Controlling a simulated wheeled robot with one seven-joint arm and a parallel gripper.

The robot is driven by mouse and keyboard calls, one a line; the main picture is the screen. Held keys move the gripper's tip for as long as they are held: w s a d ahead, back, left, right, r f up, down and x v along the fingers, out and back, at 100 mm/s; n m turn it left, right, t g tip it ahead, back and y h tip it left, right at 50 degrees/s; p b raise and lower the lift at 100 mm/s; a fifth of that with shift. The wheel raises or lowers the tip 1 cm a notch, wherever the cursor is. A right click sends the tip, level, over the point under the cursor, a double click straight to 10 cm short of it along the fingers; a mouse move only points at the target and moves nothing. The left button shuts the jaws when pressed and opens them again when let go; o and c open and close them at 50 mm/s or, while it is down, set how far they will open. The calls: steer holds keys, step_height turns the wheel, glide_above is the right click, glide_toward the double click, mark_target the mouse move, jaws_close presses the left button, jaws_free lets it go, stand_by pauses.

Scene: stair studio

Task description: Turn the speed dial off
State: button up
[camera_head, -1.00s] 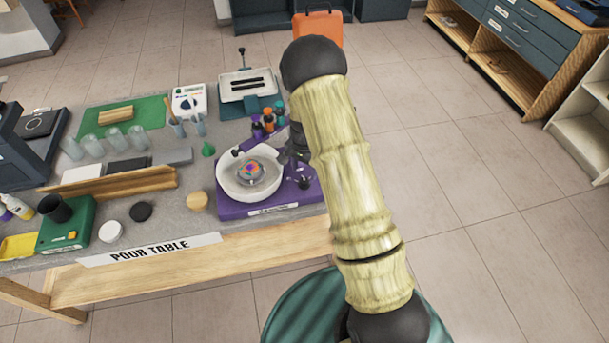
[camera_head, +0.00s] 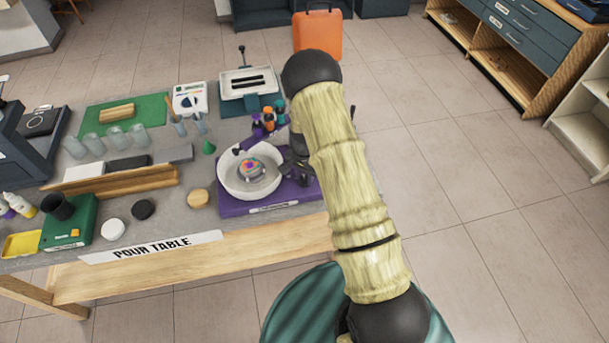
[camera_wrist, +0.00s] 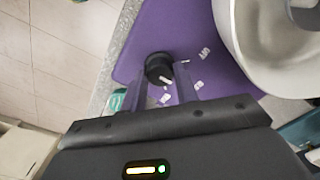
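The speed dial (camera_wrist: 158,68) is a round black knob with a white pointer line, on the purple base (camera_wrist: 187,25) of a spin machine. Small white marks, too blurred to read, lie beside it. In the wrist view my gripper (camera_wrist: 161,86) is open, its two fingers apart at the dial's near side; I cannot tell whether they touch it. In the head view the purple base (camera_head: 235,209) carries a white bowl (camera_head: 229,183) with a multicoloured piece (camera_head: 250,168) inside. My arm hides part of the machine's right side there, and the dial is hard to make out.
The bowl's rim (camera_wrist: 228,40) is close to the right of the dial in the wrist view. Small bottles (camera_head: 268,120) stand behind the machine. A pour table sign (camera_head: 152,247) runs along the front edge. Floor is clear right of the table.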

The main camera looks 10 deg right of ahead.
mark_target(305, 178)
steer(key=shift+n+b, duration=0.4)
steer(key=shift+b, duration=0.05)
steer(key=n+b, duration=0.2)
steer(key=n, duration=0.1)
steer(key=shift+f+n, duration=0.1)
steer(key=shift+n, duration=0.2)
steer(key=n+b, duration=0.2)
steer(key=n, duration=0.2)
steer(key=shift+n, duration=0.3)
steer(key=o, duration=1)
steer(key=shift+r, duration=0.2)
step_height(305, 178, up, 17)
steer(key=b, duration=0.3)
steer(key=shift+r, duration=0.15)
